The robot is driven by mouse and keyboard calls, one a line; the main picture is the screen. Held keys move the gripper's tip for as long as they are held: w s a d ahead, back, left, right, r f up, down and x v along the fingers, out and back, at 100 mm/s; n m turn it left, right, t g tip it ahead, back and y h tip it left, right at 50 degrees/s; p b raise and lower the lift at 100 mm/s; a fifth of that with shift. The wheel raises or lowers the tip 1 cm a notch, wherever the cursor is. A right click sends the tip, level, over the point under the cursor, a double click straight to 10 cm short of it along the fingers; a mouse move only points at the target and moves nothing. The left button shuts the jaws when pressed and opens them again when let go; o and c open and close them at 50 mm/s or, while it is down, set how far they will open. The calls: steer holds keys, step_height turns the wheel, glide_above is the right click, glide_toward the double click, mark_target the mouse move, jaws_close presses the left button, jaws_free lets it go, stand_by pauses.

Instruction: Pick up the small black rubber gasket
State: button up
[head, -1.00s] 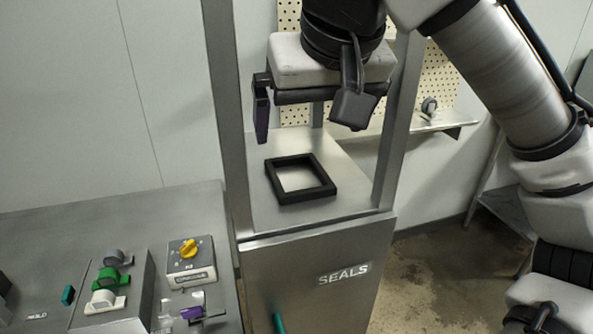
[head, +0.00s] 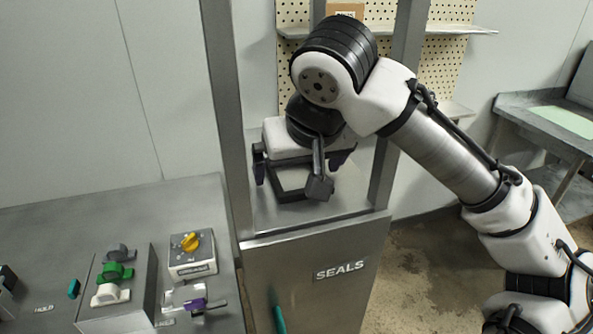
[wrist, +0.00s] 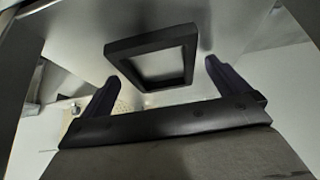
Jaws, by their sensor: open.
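The black rubber gasket (head: 292,197) is a square open frame lying flat on the steel top of the SEALS stand (head: 352,206). In the head view my gripper hides its back part. In the wrist view the whole gasket (wrist: 150,40) shows. My gripper (head: 298,175) is above and around the gasket's place, pointing down, with its dark fingers apart. In the wrist view my gripper (wrist: 160,70) is open, one finger to each side of the gasket's near end. I see no contact, and the gap between the jaws holds nothing gripped.
Metal posts (head: 233,90) rise at the stand's sides, close to my arm. A pegboard (head: 440,70) with shelves is behind. At left is a bench with a yellow-knob switch box (head: 192,254) and green, white and purple handles. A side table (head: 555,125) stands right.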

steer(key=shift+c, duration=0.3)
steer(key=c, duration=0.9)
steer(key=shift+c, duration=0.2)
steer(key=shift+r+b, duration=0.3)
steer(key=shift+r, duration=0.15)
steer(key=shift+s+r, duration=0.2)
steer(key=shift+r, duration=0.05)
steer(key=s+d+b, duration=0.2)
steer(key=s, duration=0.6)
steer(key=s+d+b, duration=0.3)
steer(key=s, duration=0.5)
steer(key=shift+s+d, duration=0.25)
steer(key=shift+s, duration=0.15)
